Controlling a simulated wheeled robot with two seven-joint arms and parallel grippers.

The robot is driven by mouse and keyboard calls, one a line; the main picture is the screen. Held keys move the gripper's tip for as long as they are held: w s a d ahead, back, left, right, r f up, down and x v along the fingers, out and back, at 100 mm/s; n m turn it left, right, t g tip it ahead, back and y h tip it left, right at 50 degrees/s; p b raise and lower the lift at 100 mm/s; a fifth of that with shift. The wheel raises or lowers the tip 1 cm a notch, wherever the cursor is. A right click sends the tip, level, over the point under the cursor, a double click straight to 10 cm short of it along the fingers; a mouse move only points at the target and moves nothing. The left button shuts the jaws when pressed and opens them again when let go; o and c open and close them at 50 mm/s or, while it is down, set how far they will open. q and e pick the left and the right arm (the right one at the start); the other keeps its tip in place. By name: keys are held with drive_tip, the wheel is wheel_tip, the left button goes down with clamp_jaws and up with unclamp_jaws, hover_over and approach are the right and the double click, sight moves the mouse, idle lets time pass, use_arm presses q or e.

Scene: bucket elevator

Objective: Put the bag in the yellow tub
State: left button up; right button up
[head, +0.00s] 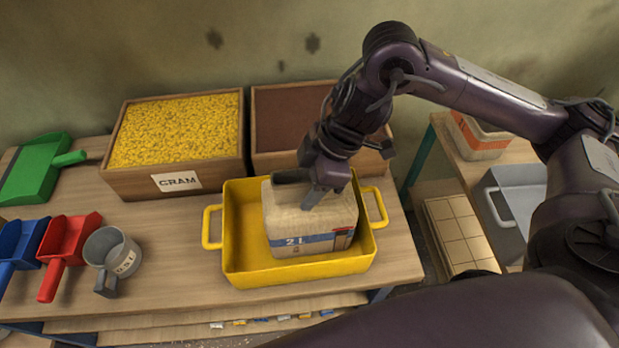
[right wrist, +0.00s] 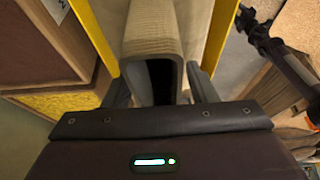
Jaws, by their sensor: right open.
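The bag (head: 290,215) is beige with a blue and red band marked "2 L". It sits upright inside the yellow tub (head: 237,270), toward the tub's right side. My right gripper (head: 308,194) is at the top of the bag, pointing down. In the right wrist view, the open fingers (right wrist: 161,84) stand on both sides of the bag's raised top part (right wrist: 153,45), with small gaps visible. The tub's yellow walls (right wrist: 222,30) show on both sides there. The bag's underside is hidden. My left gripper is not in view.
Behind the tub stand a wooden box of yellow gram (head: 174,130) and a box with brown contents (head: 288,115). Green (head: 35,170), blue (head: 22,245) and red (head: 68,243) scoops and a grey measuring cup (head: 113,253) lie left. A grey tub (head: 507,200) stands right.

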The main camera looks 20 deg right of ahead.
drive_tip(key=p+v, duration=0.3)
drive_tip(key=v, duration=0.9)
drive_tip(key=shift+r, duration=0.1)
